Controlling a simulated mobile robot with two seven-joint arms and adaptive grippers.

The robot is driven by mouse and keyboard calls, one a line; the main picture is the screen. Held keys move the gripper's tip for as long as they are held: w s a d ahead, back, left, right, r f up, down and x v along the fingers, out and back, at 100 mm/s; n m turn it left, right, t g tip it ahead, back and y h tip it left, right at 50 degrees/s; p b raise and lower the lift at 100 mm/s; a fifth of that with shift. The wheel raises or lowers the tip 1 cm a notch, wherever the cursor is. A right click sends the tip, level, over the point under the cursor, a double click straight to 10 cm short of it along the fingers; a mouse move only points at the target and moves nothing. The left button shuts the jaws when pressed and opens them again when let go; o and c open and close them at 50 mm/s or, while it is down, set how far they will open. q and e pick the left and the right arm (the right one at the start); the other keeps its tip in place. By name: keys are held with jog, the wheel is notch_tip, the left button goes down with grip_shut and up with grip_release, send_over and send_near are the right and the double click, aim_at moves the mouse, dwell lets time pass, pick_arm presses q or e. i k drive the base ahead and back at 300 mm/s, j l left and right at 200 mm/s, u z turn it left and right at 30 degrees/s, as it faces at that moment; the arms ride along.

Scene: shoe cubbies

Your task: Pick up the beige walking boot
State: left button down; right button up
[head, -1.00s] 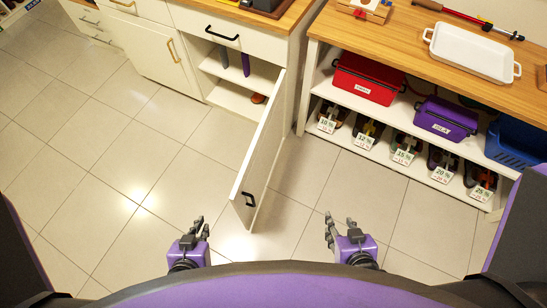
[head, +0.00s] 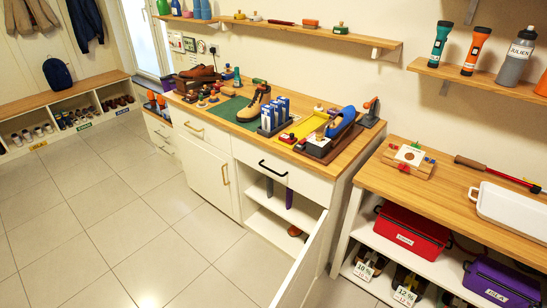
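Brown shoes (head: 196,80) sit farther left on the same counter. Neither of my grippers is in the head view now.
An open cabinet door (head: 303,262) sticks out below the counter. A second bench at right carries a white tray (head: 512,210) and red (head: 411,231) and purple (head: 500,284) bins. Low shoe cubbies (head: 62,108) line the far left wall. Floor at left is clear.

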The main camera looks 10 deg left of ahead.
aim_at(252, 112)
jog(key=k+z, duration=0.15)
jog(key=k, duration=0.45)
jog(key=k+l+z, duration=0.15)
jog(key=k, duration=0.45)
jog(key=z, duration=1.8)
jog(key=j+z, duration=0.25)
jog(key=j, duration=0.15)
jog(key=k+j+z, duration=0.15)
jog(key=j+z, duration=0.15)
jog(key=k+j, duration=0.15)
jog(key=j, duration=0.25)
jog(key=k+j, duration=0.1)
jog(key=j, duration=0.3)
jog(key=k+j, duration=0.15)
jog(key=j, duration=0.25)
jog(key=k+j, duration=0.1)
jog(key=j, duration=0.3)
jog(key=k+j, duration=0.15)
jog(key=j, duration=0.25)
jog(key=k+j, duration=0.1)
jog(key=j, duration=0.3)
jog(key=k+j, duration=0.15)
jog(key=j, duration=0.25)
jog(key=k+j, duration=0.15)
jog(key=j, duration=0.25)
